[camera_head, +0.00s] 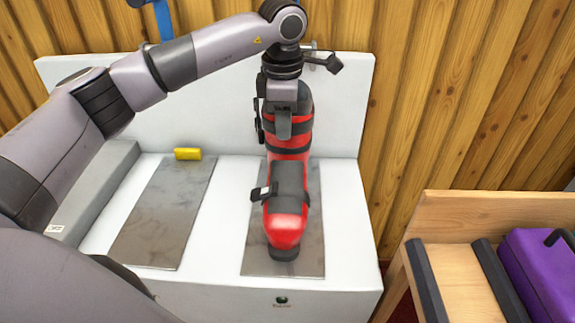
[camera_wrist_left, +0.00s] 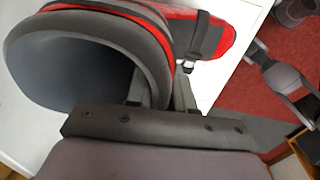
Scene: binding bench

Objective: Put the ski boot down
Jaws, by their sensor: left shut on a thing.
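The red and black ski boot (camera_head: 287,190) is upright over the right-hand grey plate (camera_head: 308,255) of the white bench, toe toward me. I cannot tell for sure whether its sole touches the plate. My left gripper (camera_head: 284,105) comes down from above and is shut on the top of the boot's cuff. In the left wrist view the gripper (camera_wrist_left: 155,100) pinches the rim of the boot (camera_wrist_left: 88,55), whose dark open top faces the camera.
The white bench (camera_head: 225,290) has a second, bare grey plate (camera_head: 163,215) at left. A yellow block (camera_head: 188,154) lies behind that plate. A wooden bench (camera_head: 470,205) with dark rails and a purple case (camera_head: 545,270) stands at right. A wooden plank wall (camera_head: 450,90) is behind.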

